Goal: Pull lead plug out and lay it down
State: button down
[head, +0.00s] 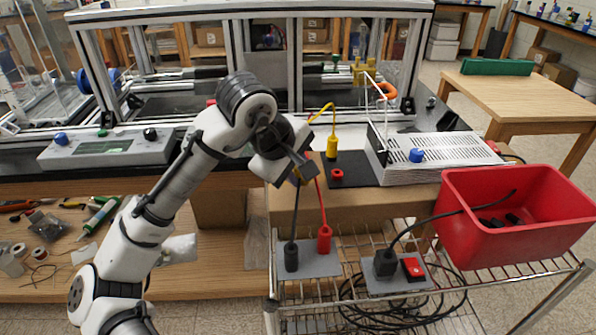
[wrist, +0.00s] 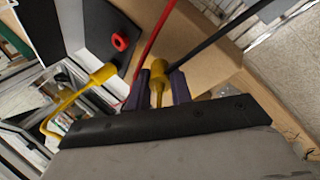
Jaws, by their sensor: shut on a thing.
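My gripper (head: 298,176) is shut on a yellow plug (wrist: 158,70), which sits between its two dark fingers (wrist: 160,90) in the wrist view. In the head view my gripper mostly hides it. A second yellow plug (head: 332,148), with a yellow lead, stands at the dark panel (head: 352,163); it also shows in the wrist view (wrist: 102,74). A red ring-shaped socket (head: 337,175) on the panel is empty. The held plug appears off to the side of the panel, above the brown box; I cannot tell its height.
A black plug (head: 291,257) and a red plug (head: 324,240) stand on a grey plate (head: 312,264), their leads rising close to my gripper. A ribbed white box (head: 440,150) stands right of the panel. A red bin (head: 520,228) is at the right. Cables coil on the wire shelf.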

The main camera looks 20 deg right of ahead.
jog(key=shift+f, duration=0.15)
jog(key=c, duration=1.2)
grip_release()
jog(key=shift+o, duration=0.2)
jog(key=v, duration=1.4)
